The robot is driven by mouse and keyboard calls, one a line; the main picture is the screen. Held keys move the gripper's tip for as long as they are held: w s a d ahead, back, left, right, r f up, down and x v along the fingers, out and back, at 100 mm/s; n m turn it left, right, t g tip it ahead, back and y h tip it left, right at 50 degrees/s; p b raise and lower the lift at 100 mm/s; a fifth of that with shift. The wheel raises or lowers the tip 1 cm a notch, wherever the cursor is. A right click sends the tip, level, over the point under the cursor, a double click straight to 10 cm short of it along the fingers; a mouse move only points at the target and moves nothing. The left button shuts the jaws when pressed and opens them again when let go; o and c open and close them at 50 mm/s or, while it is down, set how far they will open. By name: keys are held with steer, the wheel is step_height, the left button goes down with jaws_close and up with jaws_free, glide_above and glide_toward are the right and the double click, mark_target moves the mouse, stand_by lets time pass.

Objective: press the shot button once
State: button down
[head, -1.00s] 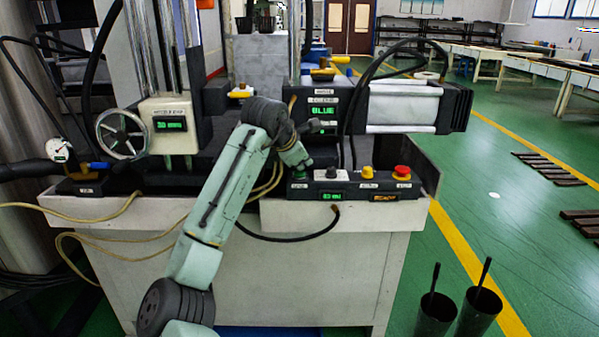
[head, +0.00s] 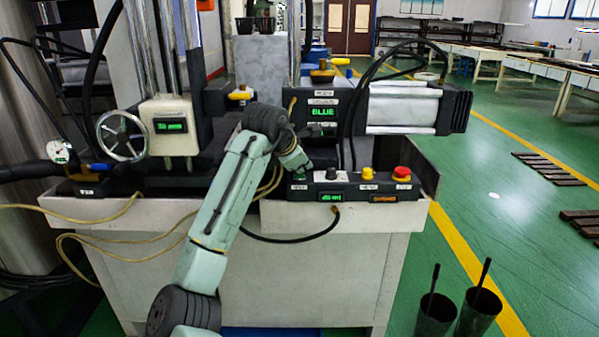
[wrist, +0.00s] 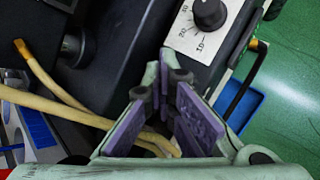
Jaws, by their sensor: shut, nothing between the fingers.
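The control panel (head: 345,187) on the front ledge of the machine carries a green button (head: 299,178) at its left end, which looks like the shot button. My gripper (head: 299,168) is pointed down at that button, its tip right over it. The tip covers part of the button, and I cannot tell whether they touch. In the wrist view my gripper (wrist: 168,75) has its purple-padded fingers brought together at the tips with nothing held. The button is hidden behind the fingers there.
The knob also shows in the wrist view (wrist: 209,14). A green display (head: 331,196) and an orange display (head: 384,198) are on the panel front. Cables hang nearby.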

mark_target(302, 176)
steer(key=shift+r, duration=0.2)
step_height(302, 176, up, 6)
steer(key=p, duration=0.6)
steer(key=shift+p, duration=0.3)
stand_by(0.4)
